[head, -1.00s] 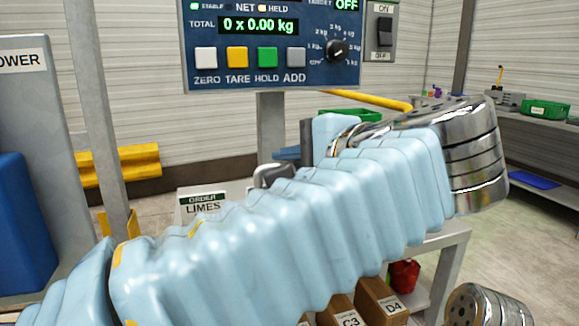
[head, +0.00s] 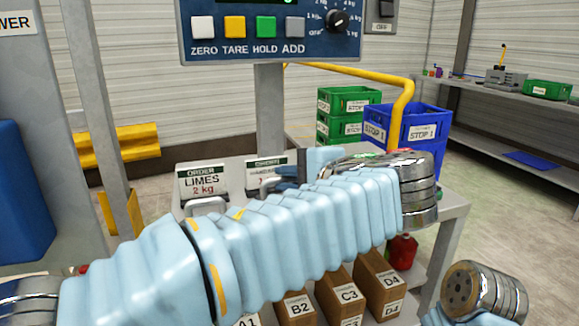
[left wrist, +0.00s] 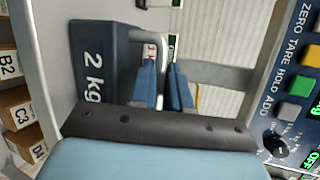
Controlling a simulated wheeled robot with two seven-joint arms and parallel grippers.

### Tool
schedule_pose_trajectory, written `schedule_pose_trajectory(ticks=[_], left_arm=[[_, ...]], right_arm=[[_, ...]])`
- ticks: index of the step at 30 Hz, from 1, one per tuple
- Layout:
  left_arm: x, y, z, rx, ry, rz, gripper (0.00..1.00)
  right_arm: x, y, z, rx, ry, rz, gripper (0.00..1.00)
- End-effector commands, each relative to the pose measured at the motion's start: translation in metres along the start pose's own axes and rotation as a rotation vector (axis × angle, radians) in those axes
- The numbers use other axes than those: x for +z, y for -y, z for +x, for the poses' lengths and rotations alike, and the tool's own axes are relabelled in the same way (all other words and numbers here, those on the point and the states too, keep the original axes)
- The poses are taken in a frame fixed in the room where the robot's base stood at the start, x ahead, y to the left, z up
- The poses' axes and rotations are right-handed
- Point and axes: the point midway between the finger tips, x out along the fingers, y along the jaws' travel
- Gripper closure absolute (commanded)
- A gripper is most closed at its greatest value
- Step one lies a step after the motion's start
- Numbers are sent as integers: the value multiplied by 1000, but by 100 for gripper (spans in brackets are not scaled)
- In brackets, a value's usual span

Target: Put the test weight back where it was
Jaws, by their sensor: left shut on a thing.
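The test weight (left wrist: 95,65) is a dark blue block marked "2 kg" in white, with a grey metal handle (left wrist: 145,38). In the left wrist view my left gripper (left wrist: 160,75) has its two blue fingers closed on the handle, and the block extends below it. In the head view the left gripper (head: 275,183) is past the end of my light blue sleeved arm, near the order signs. The arm hides the weight's body there, and its underside cannot be seen. My right gripper is out of view.
A scale panel (head: 270,30) on a post stands behind. Order signs, one reading "LIMES 2 kg" (head: 203,182), stand on the bench. Green crates (head: 345,120) and a blue crate (head: 408,125) are at back right. Labelled brown boxes (head: 350,290) sit lower in front.

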Motion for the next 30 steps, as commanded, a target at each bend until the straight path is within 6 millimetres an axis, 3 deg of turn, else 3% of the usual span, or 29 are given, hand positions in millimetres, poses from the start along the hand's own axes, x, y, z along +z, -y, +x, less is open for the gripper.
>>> schedule_pose_trajectory(ticks=[6, 7, 12, 19, 22, 30], left_arm=[[1, 3, -1, -5, -2, -5, 100], [0, -1, 0, 0, 0, 0, 79], [0, 0, 0, 0, 0, 0, 58], [0, -1, -2, 1, -1, 1, 58], [-1, -1, -11, 0, -3, 1, 58], [-1, 0, -71, -1, -5, 0, 58]], right_arm=[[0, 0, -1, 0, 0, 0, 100], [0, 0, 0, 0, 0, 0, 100], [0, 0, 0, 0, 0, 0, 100], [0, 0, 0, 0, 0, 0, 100], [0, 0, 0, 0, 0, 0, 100], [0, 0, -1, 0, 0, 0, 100]])
